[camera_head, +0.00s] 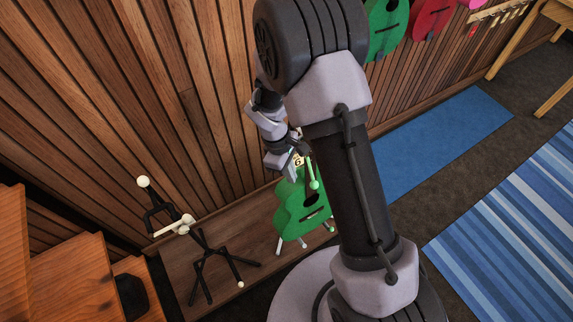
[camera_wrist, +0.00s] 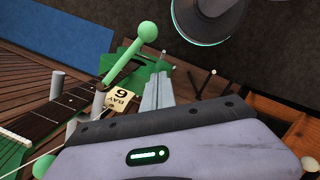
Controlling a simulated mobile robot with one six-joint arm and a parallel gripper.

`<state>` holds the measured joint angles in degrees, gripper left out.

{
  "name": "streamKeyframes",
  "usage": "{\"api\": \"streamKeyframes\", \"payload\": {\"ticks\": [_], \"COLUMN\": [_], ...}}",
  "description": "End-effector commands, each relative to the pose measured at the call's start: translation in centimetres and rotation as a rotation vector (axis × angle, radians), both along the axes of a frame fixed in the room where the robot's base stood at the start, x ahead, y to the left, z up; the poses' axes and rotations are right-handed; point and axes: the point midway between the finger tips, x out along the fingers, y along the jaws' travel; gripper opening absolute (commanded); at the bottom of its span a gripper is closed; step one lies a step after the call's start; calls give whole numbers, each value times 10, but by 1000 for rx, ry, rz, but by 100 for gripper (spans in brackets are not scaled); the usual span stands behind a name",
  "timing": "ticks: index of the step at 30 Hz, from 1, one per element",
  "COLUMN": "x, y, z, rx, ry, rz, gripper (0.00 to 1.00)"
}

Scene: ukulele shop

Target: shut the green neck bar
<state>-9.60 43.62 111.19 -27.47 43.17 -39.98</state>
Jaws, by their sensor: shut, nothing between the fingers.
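The green neck bar (camera_head: 313,174) is a thin rod with a round ball at its end, above the green ukulele (camera_head: 300,207) in the head view. In the wrist view the bar (camera_wrist: 125,62) slants up and to the right, away from the dark ukulele neck (camera_wrist: 62,106), not across it. My gripper (camera_head: 299,151) is beside the bar. In the wrist view its fingers (camera_wrist: 157,92) are together and empty, just right of the bar; contact cannot be told. My arm hides part of the area right of the ukulele.
A "BAY 6" tag (camera_wrist: 121,95) is close to the fingers. A black stand (camera_head: 212,262) with pale knobs is on the wooden platform (camera_head: 180,268) at left. The slatted wall (camera_head: 190,90) rises behind. Green (camera_head: 385,28) and red (camera_head: 432,15) instruments hang at the upper right.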

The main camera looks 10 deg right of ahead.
Motion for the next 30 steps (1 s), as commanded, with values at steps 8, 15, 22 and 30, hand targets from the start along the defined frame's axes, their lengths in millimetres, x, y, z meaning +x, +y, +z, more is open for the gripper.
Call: {"api": "streamKeyframes", "payload": {"ticks": [8, 15, 22, 30], "x": [-21, -23, -23, -25], "y": [-29, -30, -30, -37], "z": [10, 11, 12, 12], "rx": [1, 0, -1, 3], "ry": [-4, -2, -2, -2], "rz": [-3, -2, 4, 61], "gripper": [0, 0, 0, 0]}}
